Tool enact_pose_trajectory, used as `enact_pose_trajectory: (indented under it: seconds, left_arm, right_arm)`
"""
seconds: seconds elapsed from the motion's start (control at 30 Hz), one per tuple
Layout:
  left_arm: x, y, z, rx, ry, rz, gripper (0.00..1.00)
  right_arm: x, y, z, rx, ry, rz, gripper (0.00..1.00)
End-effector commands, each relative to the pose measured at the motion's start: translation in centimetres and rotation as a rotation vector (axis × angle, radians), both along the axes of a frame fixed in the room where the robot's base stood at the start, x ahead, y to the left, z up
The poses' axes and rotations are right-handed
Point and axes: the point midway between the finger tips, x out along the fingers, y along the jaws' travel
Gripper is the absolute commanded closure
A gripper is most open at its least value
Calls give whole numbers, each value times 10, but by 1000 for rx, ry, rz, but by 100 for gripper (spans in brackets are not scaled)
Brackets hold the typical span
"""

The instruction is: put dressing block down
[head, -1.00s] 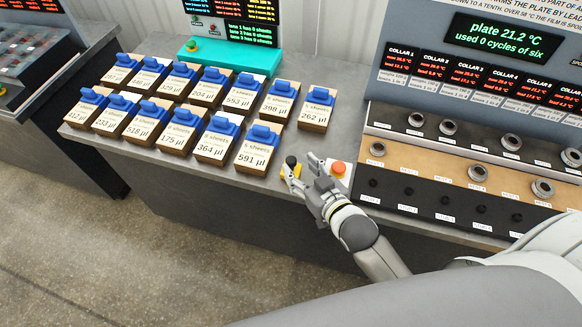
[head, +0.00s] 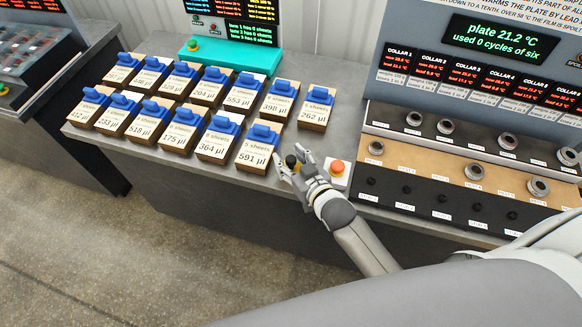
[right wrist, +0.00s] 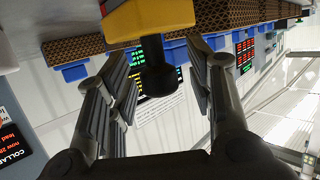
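The dressing block looks like a small yellow block (right wrist: 150,18) with a black knob (right wrist: 157,68). In the head view its black knob (head: 291,161) shows at the counter's front edge, just left of the red button; the yellow part is mostly hidden by my fingers. My right gripper (head: 294,167) is at the block, with its fingers on either side of the knob. In the right wrist view the right gripper (right wrist: 160,90) is open, with gaps visible between the knob and both fingers. My left gripper is not in view.
A red button (head: 337,167) on a white plate is close to the right gripper. Blue-topped blocks with volume labels stand in two rows, the nearest marked 591 µl (head: 257,150). A collar rack (head: 455,165) stands to the right.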

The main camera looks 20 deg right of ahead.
Motion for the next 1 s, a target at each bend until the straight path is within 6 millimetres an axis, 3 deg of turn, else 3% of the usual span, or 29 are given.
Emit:
enact_pose_trajectory:
  seconds: [0.03,0.33,0.73,1.0]
  left_arm:
    - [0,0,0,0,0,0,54]
    - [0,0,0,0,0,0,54]
    - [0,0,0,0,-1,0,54]
    - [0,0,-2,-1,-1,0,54]
  right_arm:
    - [0,0,0,0,0,0,62]
    - [0,0,0,0,0,0,100]
    - [0,0,5,0,-2,0,100]
    - [-3,1,36,3,-4,0,100]
